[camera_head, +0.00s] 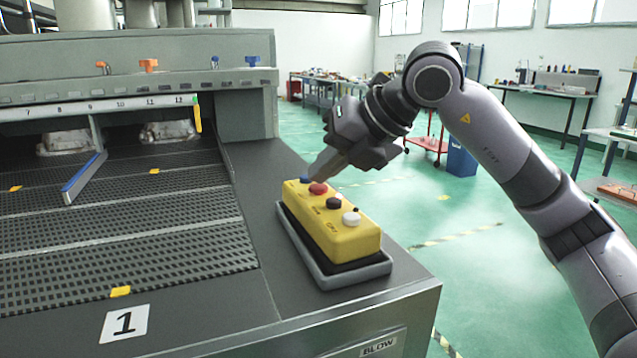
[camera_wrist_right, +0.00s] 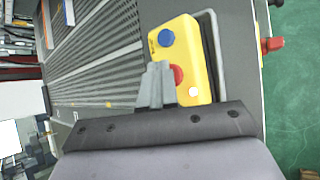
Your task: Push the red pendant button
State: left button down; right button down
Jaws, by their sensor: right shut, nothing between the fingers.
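The yellow pendant box (camera_head: 345,238) lies on a grey tray at the right end of the machine's top. Its red button (camera_head: 318,188) sits between a blue button (camera_head: 305,180) and a black button (camera_head: 334,203). My right gripper (camera_head: 322,168) is shut and empty, its tips pointing down just above the red button. In the right wrist view the shut fingertips (camera_wrist_right: 157,72) are beside the red button (camera_wrist_right: 178,75) and partly cover it. I cannot tell whether they touch it. My left gripper is not in view.
A white button (camera_head: 351,218) sits at the near end of the box. The grey tray rim (camera_head: 350,278) surrounds the box. The slotted conveyor bed (camera_head: 150,235) with castings (camera_head: 168,131) lies to the left.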

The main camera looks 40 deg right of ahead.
aim_at(326, 188)
jog(key=shift+r+p, duration=0.6)
jog(key=shift+r, duration=0.15)
notch_tip(326, 188, up, 5)
jog(key=p, duration=0.4)
jog(key=shift+r+p, duration=0.1)
jog(key=shift+p, duration=0.2)
dwell(0.5)
